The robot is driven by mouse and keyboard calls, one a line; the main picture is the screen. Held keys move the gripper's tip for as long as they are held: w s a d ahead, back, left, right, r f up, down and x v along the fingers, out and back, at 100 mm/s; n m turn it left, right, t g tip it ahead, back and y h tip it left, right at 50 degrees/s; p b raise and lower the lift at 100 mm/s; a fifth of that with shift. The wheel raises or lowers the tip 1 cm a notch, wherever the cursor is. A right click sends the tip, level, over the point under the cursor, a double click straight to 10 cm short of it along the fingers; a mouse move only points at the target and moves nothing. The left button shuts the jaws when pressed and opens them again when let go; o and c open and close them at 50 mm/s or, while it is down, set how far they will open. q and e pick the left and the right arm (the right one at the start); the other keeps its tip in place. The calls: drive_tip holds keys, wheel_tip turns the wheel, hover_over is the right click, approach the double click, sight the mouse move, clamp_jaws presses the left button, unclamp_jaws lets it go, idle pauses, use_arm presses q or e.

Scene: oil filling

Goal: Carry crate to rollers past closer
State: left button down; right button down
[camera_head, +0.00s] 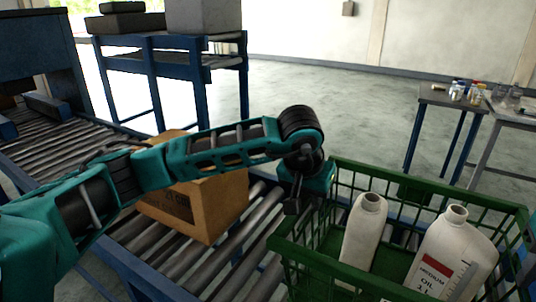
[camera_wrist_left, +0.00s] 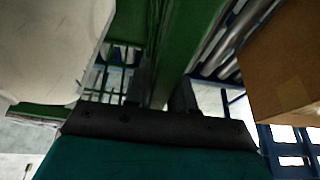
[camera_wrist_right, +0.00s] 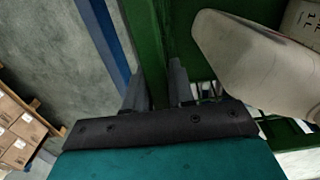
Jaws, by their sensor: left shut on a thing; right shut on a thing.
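The green crate (camera_head: 430,184) is at the lower right of the head view, over or beside the rollers; I cannot tell if it rests on them. It holds two pale oil bottles (camera_head: 362,235) (camera_head: 452,258), both upright. My left gripper (camera_head: 292,207) is shut on the crate's left wall, which also shows in the left wrist view (camera_wrist_left: 186,48). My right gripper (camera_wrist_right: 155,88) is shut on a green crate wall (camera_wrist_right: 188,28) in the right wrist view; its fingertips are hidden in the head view. Grey rollers (camera_head: 218,266) run from front centre to the left.
A cardboard box (camera_head: 222,208) stands on the rollers just left of the crate, behind my left arm. A blue machine (camera_head: 38,52) stands over the rollers at far left. A blue rack (camera_head: 170,42) is behind. Small tables (camera_head: 447,103) with bottles stand at right. The floor between is clear.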

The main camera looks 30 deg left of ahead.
sight(526, 294)
use_arm(q)
drive_tip(key=shift+a+f, duration=0.1)
drive_tip(key=shift+a, duration=0.05)
use_arm(e)
drive_tip(key=shift+d+f, duration=0.1)
drive_tip(key=shift+d, duration=0.05)
